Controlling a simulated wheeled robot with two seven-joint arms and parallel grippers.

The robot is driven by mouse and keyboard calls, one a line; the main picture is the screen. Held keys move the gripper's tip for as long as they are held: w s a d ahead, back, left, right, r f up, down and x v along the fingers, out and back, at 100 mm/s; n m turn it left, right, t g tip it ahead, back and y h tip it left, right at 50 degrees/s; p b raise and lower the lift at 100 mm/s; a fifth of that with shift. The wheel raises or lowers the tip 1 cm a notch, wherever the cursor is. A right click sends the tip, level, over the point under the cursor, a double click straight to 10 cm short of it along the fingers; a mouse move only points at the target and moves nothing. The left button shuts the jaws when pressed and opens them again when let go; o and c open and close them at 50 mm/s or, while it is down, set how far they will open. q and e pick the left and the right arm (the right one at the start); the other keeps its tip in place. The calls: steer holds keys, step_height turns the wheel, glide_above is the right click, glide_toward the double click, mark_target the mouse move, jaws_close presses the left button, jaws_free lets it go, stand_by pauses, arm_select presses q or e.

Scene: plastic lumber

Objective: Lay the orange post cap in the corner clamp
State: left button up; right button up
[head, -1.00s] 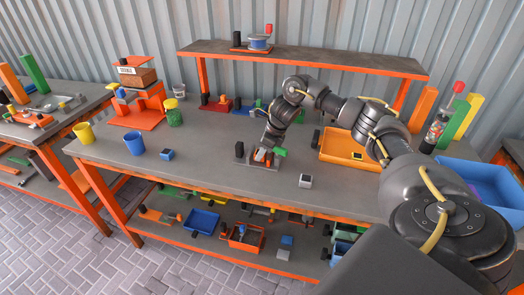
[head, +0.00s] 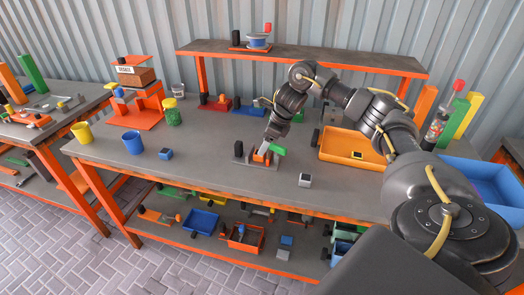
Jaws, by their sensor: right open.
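The corner clamp (head: 268,165) is a low grey fixture on the middle of the bench, with a black knob at its left and a green part at its right. A small orange piece, which looks like the orange post cap (head: 262,148), sits at the clamp, close under my right gripper (head: 266,144). The gripper is open, its fingers pointing down just above the piece. The small size and the fingers hide how squarely the cap lies. My left gripper is out of view.
A small grey-white block (head: 305,180) lies right of the clamp. An orange tray (head: 335,145) stands farther right, under my arm.

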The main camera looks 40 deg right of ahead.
steer(key=p+v, duration=0.1)
steer(key=v, duration=0.5)
steer(key=shift+s+r, duration=0.15)
steer(key=shift+r, duration=0.1)
stand_by(0.3)
